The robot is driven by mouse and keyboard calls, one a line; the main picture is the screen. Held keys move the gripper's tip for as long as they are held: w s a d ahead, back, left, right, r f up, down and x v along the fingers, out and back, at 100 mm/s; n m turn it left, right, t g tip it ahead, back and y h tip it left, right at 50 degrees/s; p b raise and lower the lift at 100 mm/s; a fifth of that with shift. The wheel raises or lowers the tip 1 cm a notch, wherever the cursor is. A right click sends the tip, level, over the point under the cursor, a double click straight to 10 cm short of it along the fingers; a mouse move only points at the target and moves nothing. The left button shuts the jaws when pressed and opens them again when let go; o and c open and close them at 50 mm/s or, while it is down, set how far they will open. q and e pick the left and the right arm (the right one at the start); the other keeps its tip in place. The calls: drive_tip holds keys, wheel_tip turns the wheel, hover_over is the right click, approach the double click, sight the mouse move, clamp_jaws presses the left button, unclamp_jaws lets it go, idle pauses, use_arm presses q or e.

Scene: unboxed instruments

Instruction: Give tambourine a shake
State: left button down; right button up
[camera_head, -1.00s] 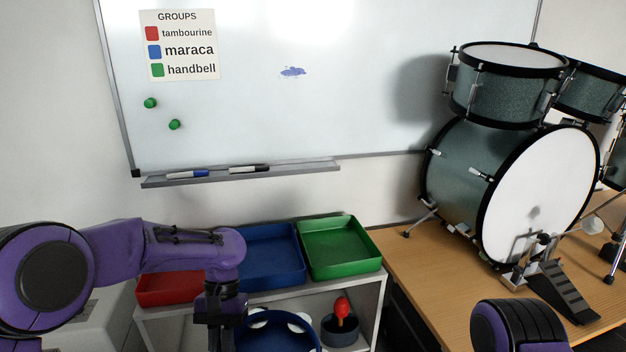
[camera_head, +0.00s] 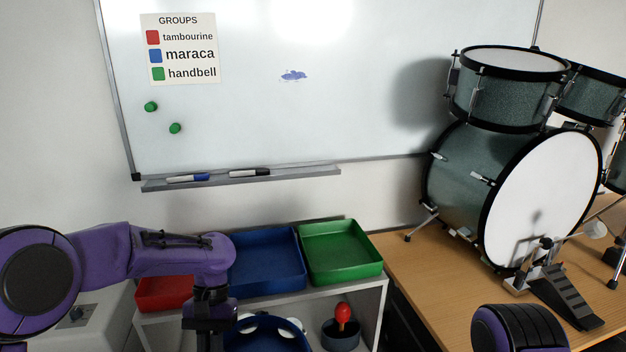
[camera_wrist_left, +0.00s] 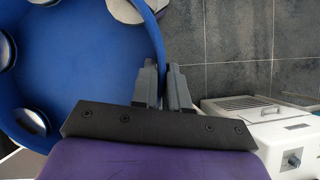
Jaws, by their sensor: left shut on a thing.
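The tambourine is a blue ring with silver jingles, cut off by the bottom edge in the head view (camera_head: 266,342). It fills the upper left of the left wrist view (camera_wrist_left: 95,75). My left gripper (camera_wrist_left: 166,84) is shut on the tambourine's blue rim, one finger on each side of it. In the head view my left wrist comes down beside the tambourine's left side, and the fingertips are hidden. My right gripper is out of view; only a part of my right arm shows at the bottom right.
A low shelf unit (camera_head: 372,305) carries a red tray (camera_head: 160,293), a blue tray (camera_head: 268,262) and a green tray (camera_head: 342,252). A red maraca (camera_head: 343,312) stands in a dark pot (camera_head: 340,335) inside it. A drum kit (camera_head: 545,190) stands on the wooden table (camera_head: 415,262) at right.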

use_arm(q)
drive_tip(key=shift+s, duration=0.1)
drive_tip(key=shift+s+d+r, duration=0.1)
drive_tip(key=shift+r, duration=0.05)
idle(0.6)
